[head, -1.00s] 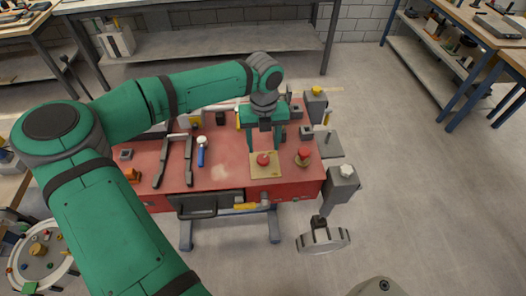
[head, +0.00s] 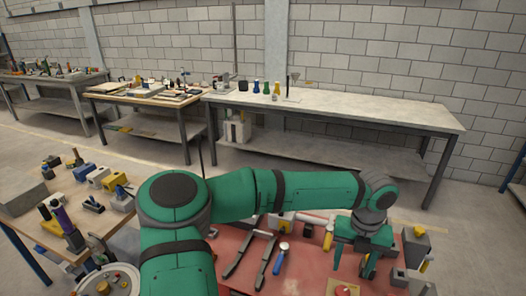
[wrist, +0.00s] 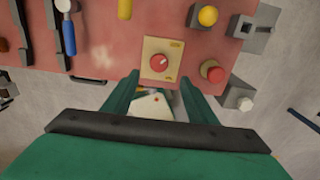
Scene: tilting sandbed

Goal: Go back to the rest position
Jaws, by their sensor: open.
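My gripper (head: 366,264) is open and empty above the red bench (head: 308,262). In the wrist view, my gripper (wrist: 160,76) shows two green fingers spread apart. A tan plate with a red knob (wrist: 160,62) appears just beyond and between the fingertips, with no finger touching the knob. The knob also shows at the bottom of the head view (head: 343,289). My green arm reaches across the bench from the left, bent at the elbow.
A blue-handled tool (head: 280,259) and a black-handled frame (head: 252,254) lie left of my gripper. A yellow knob (wrist: 208,16) and a red button (wrist: 212,71) are at the right in the wrist view. A long grey table (head: 340,112) stands behind.

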